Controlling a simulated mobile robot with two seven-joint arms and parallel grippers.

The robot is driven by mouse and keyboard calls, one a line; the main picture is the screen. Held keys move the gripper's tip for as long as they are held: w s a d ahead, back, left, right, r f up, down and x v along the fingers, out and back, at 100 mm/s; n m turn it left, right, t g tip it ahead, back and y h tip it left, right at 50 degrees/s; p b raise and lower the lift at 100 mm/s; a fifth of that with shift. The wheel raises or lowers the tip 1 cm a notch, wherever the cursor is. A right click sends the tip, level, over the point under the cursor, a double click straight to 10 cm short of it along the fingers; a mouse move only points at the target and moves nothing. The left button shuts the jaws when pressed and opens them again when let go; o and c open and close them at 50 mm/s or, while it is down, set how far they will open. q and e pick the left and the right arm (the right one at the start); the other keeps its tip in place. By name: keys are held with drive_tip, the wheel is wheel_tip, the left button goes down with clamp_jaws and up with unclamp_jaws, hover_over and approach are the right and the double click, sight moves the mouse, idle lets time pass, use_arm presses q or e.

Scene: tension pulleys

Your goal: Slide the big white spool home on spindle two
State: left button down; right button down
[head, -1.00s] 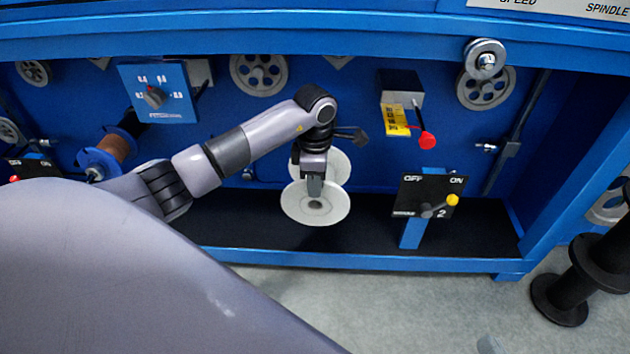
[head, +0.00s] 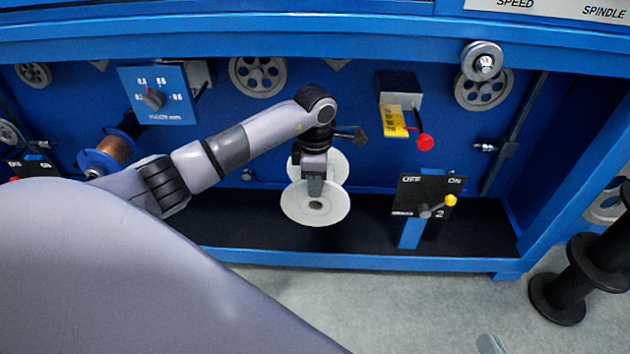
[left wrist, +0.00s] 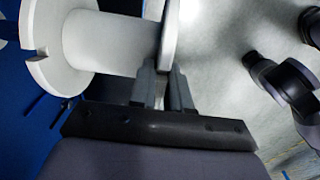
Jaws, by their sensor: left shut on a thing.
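The big white spool (head: 316,211) hangs in front of the blue machine wall, its near flange facing me and its far flange toward the wall. My left gripper (head: 314,192) is shut on the upper edge of the near flange. In the left wrist view, the fingers (left wrist: 162,92) pinch this flange, and the white hub (left wrist: 110,42) and notched far flange (left wrist: 62,58) extend left. Spindle two cannot be made out; the spool and arm cover the wall behind them. The control panel marked 2 (head: 408,196) stands right of the spool.
A black trough floor (head: 350,235) with a blue front rail (head: 360,261) lies below the spool. A red-knobbed lever (head: 425,143) juts out at upper right. A copper-wound spool (head: 108,152) sits left, and black spools (head: 585,265) stand on the floor at right.

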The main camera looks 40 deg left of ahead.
use_arm(q)
drive_tip(key=shift+w, duration=0.15)
drive_tip(key=shift+w+a+b, duration=0.15)
drive_tip(key=shift+b, duration=0.15)
drive_tip(key=shift+w+a+b, duration=0.3)
drive_tip(key=shift+w+b, duration=0.05)
drive_tip(key=shift+w, duration=0.15)
drive_tip(key=shift+w+a+b, duration=0.3)
drive_tip(key=shift+w+b, duration=0.05)
drive_tip(key=shift+w, duration=0.15)
drive_tip(key=shift+r, duration=0.15)
idle(0.3)
drive_tip(key=shift+w+a+b, duration=0.4)
drive_tip(key=shift+w+b, duration=0.05)
drive_tip(key=shift+w, duration=0.15)
drive_tip(key=shift+w+a+b, duration=0.35)
drive_tip(key=shift+w+b, duration=0.1)
drive_tip(key=shift+w, duration=0.15)
idle(0.8)
drive_tip(key=shift+w, duration=0.1)
